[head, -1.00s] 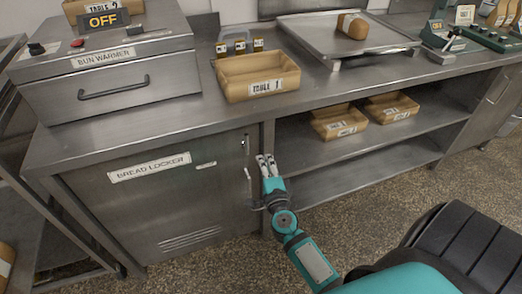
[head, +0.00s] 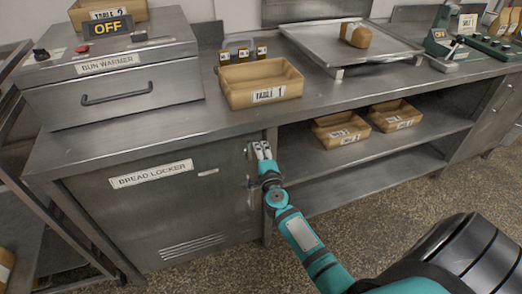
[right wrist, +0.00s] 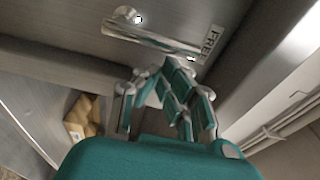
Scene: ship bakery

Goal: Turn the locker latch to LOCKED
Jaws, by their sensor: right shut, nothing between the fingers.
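The bread locker (head: 130,215) has a closed grey metal door under the left part of the counter. Its latch (right wrist: 150,38) is a bar with a round pivot at one end, and a label reading FREE (right wrist: 212,43) is beside its other end. In the head view the latch (head: 249,151) is small and partly covered by my gripper. My right gripper (head: 262,150) is shut and empty at the door's upper right edge. In the right wrist view its fingertips (right wrist: 158,75) appear close to the bar; I cannot tell whether they touch. My left gripper is out of view.
The counter edge (head: 215,134) overhangs just above my right gripper. Open shelves with wooden trays (head: 341,129) are to the right. A Table 1 tray (head: 262,84) and the bun warmer (head: 110,82) stand on the counter. Floor in front is clear.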

